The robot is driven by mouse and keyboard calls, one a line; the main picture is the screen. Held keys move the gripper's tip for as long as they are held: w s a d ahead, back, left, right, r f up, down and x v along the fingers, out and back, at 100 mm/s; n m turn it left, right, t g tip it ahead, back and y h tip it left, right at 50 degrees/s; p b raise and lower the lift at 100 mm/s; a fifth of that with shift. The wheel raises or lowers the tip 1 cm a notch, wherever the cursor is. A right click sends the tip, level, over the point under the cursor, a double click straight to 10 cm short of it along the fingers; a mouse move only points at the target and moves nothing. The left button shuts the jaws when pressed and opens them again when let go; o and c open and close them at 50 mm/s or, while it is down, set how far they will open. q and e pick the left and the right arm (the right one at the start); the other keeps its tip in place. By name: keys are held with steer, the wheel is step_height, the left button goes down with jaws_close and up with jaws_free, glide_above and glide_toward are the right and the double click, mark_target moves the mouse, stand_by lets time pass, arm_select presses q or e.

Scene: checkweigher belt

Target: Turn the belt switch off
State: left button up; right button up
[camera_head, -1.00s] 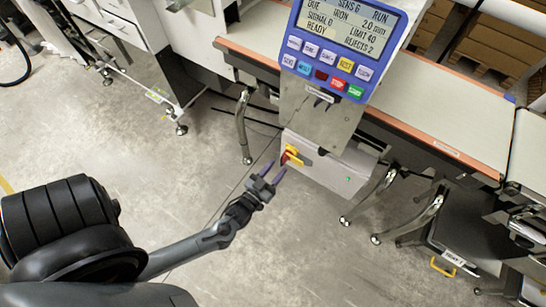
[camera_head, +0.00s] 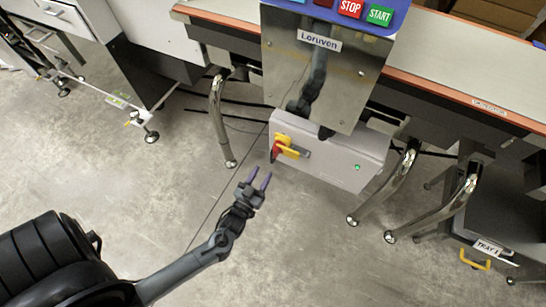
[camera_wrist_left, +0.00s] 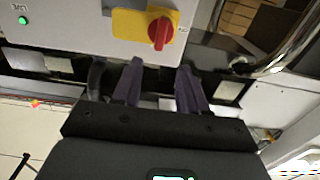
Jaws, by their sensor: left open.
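The belt switch is a red rotary handle (camera_head: 277,150) on a yellow plate (camera_head: 290,147), on the left part of a pale grey box (camera_head: 335,165) under the belt. In the left wrist view the red handle (camera_wrist_left: 160,33) and yellow plate (camera_wrist_left: 130,24) show at the top, beyond the fingertips. My left gripper (camera_head: 259,180) is open and empty, a little below and in front of the switch. It also shows in the left wrist view (camera_wrist_left: 159,75), its two purple fingers apart and not touching the handle. My right gripper is not in view.
A green light (camera_head: 357,168) is lit on the box. Chrome legs (camera_head: 222,120) stand either side. The floor (camera_head: 150,200) at left is mostly clear.

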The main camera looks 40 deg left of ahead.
mark_target(274, 154)
arm_select(q)
steer(key=b+x, duration=0.4)
steer(key=x, duration=0.5)
steer(key=shift+w, duration=0.35)
jaws_close()
